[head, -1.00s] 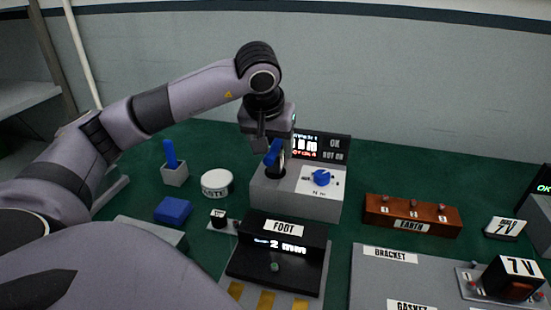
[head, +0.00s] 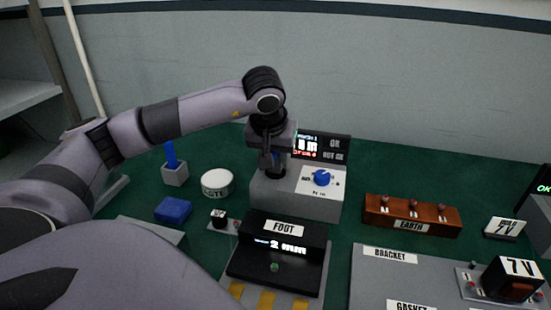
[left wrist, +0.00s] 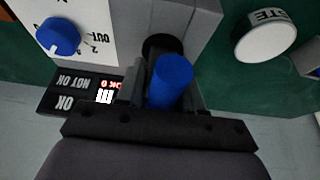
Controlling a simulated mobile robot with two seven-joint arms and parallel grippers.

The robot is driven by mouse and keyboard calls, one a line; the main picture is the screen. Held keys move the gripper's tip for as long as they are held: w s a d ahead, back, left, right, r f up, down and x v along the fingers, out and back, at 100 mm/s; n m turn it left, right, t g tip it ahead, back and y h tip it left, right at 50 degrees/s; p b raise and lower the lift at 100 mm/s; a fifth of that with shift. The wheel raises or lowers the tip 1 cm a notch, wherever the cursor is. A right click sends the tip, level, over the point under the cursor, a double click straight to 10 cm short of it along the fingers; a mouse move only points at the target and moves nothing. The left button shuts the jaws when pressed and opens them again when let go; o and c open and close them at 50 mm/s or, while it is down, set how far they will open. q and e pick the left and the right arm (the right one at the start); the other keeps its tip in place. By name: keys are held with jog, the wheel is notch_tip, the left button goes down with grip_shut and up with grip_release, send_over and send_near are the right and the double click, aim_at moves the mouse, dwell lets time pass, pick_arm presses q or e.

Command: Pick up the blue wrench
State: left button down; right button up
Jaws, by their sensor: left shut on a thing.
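My left gripper (head: 268,163) is at the left part of the grey machine (head: 292,203), low over its top. In the left wrist view it is shut on a blue cylindrical handle (left wrist: 172,82), with a dark finger beside it. This may be the blue wrench's handle; its lower end is hidden. A dark round hole (left wrist: 160,45) in the machine's top lies close to it. In the head view my gripper hides this handle. A second upright blue handle (head: 170,154) stands in a small grey block (head: 174,174) at the left. My right gripper is not in view.
A blue dial (head: 321,177) and a display (head: 323,147) are on the machine. A white round tub (head: 217,182), a blue block (head: 173,210) and the black FOOT unit (head: 278,240) stand near. The brown EARTH block (head: 412,215) is at the right. Green tabletop shows between them.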

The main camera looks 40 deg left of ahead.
pick_arm(q)
jog(key=shift+r, duration=0.2)
notch_tip(320, 180, up, 20)
jog(key=p, duration=0.3)
jog(key=shift+f, duration=0.2)
